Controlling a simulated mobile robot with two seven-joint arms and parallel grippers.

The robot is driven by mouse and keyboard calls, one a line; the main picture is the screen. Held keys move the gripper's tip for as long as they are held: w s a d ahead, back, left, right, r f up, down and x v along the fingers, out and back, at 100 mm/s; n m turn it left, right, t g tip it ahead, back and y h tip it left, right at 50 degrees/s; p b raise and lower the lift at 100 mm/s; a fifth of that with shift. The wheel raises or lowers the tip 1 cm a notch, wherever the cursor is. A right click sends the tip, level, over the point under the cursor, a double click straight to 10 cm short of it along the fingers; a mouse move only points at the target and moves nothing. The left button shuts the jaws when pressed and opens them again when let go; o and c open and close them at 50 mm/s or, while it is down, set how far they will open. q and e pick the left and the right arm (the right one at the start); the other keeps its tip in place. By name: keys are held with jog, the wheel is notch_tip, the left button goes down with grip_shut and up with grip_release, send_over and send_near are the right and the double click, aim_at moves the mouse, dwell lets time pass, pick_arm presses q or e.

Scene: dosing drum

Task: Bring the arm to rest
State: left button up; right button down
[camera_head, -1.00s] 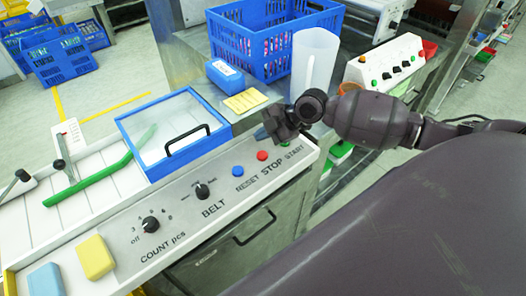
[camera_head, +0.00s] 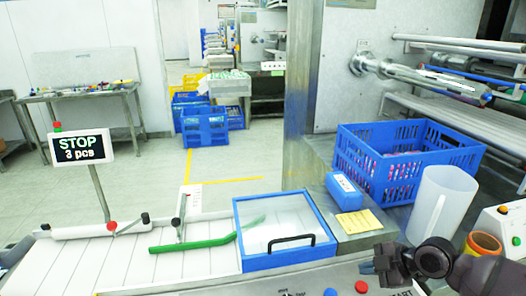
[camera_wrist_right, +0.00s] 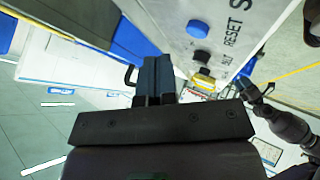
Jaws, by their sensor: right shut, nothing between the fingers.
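My right gripper (camera_head: 384,264) is shut and empty, above the right end of the control panel (camera_head: 345,279). In the right wrist view its shut fingers (camera_wrist_right: 152,78) point past the panel face, with nothing between them. A red button (camera_head: 361,287) and a blue button (camera_head: 330,292) sit on the panel left of the gripper; the gripper looks apart from both. Another dark arm (camera_wrist_right: 285,128) shows at the right of the wrist view; it looks like my left, and its jaws are too small to read.
A display (camera_head: 79,149) reads STOP, 3 pcs. A blue-framed clear lid (camera_head: 284,198) covers part of the belt. A clear jug (camera_head: 438,212), a blue crate (camera_head: 405,178), a blue box (camera_head: 343,187) and a yellow pad (camera_head: 355,223) stand close behind the right gripper.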

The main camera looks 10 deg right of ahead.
jog(key=s+a+f, duration=0.1)
jog(key=s+a, duration=0.1)
jog(key=s+a+f+m, duration=0.1)
jog(key=s+f, duration=0.1)
jog(key=s, duration=0.1)
jog(key=s+a+f+m+g, duration=0.1)
jog(key=s+a, duration=0.1)
jog(key=shift+s+a+f+h, duration=0.15)
jog(key=shift+a+f+h, duration=0.1)
jog(key=shift+a+h, duration=0.05)
jog(key=s+d+m+g+h, duration=0.2)
jog(key=s+m+h, duration=0.5)
jog(key=s+m, duration=1.05)
jog(key=w+f+n+t, duration=0.2)
jog(key=w+f+t, duration=0.4)
jog(key=f+t, duration=0.2)
jog(key=shift+f+y, duration=0.4)
jog(key=shift+f, duration=0.7)
jog(key=shift+a+n, duration=0.1)
jog(key=shift+n, duration=0.15)
